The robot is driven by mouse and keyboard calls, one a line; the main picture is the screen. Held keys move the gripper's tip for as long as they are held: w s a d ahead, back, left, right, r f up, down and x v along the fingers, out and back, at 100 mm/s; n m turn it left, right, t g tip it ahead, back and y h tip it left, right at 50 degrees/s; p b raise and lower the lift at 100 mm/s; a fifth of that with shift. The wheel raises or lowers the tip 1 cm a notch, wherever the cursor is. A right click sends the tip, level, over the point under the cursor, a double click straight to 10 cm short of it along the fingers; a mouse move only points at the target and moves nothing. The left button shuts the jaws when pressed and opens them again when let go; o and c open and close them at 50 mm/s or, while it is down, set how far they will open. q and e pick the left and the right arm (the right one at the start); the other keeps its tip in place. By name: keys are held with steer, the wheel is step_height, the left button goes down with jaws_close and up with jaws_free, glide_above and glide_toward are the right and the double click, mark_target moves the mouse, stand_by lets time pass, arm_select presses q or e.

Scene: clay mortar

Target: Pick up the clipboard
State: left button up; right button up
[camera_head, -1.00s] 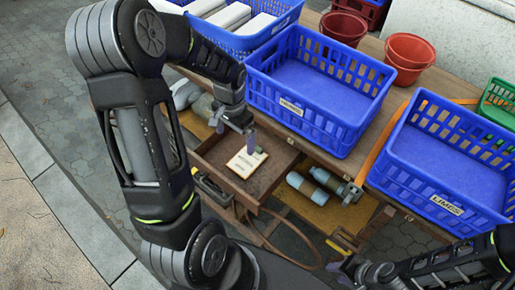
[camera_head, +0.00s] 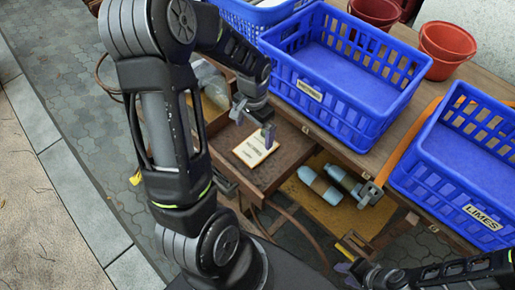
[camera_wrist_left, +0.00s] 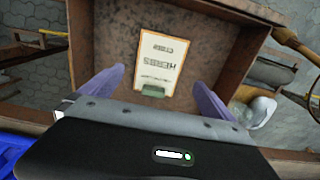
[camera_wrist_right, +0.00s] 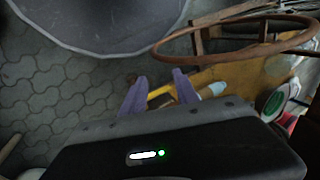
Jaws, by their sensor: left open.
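The clipboard (camera_head: 254,152) is a small pale board marked HERBS, with a tan edge. It lies flat in a shallow brown wooden drawer (camera_head: 288,165). In the left wrist view the clipboard (camera_wrist_left: 160,62) appears upside down, its green clip (camera_wrist_left: 153,91) nearest my gripper. My left gripper (camera_head: 254,121) is open and empty above the clip end, one finger to each side of it in the wrist view (camera_wrist_left: 157,80). My right gripper (camera_head: 350,268) is low at the bottom of the head view; its fingers are apart and empty in the right wrist view (camera_wrist_right: 159,78).
Blue crates (camera_head: 345,70) stand on the wooden table beside the drawer; another blue crate carries a LIMES label (camera_head: 483,217). Red pots (camera_head: 445,50) stand behind. Bottles (camera_head: 322,186) lie on a lower yellow shelf.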

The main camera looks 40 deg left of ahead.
mark_target(255, 148)
arm_select(q)
steer(key=shift+f, duration=1.25)
step_height(255, 148, down, 5)
steer(key=shift+f, duration=0.15)
steer(key=shift+c, duration=0.2)
steer(key=shift+w, duration=0.1)
steer(key=c, duration=1.2)
steer(key=shift+o, duration=0.2)
